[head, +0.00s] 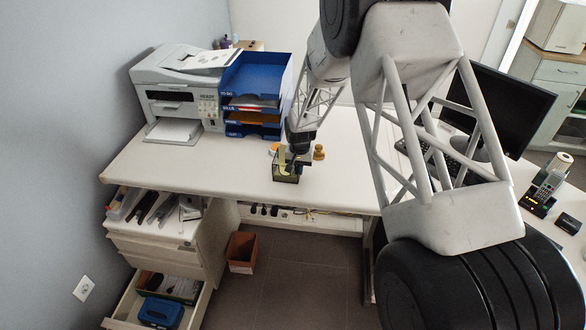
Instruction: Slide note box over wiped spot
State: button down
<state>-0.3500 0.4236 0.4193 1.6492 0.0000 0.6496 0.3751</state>
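The note box (285,178) is a small dark, see-through box with yellow-green notes (282,157) sticking up in it. It stands at the front edge of the white desk. My gripper (297,163) is at the box, reaching down to its upper right part. The fingers are small and dark here, so I cannot tell whether they are open or shut on it. No wiped spot can be made out on the desk.
A wooden stamp (319,152) and a small orange-and-white round thing (273,149) stand close behind the box. A blue letter tray (254,90) and a printer (180,95) are at the back left. The desk (210,168) is clear left of the box.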

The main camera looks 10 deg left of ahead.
jog(key=shift+d, duration=0.75)
jog(key=c, duration=1.3)
grip_release()
jog(key=shift+o, duration=0.2)
jog(key=shift+r, duration=0.1)
notch_tip(320, 180, up, 8)
jog(key=shift+f, duration=0.25)
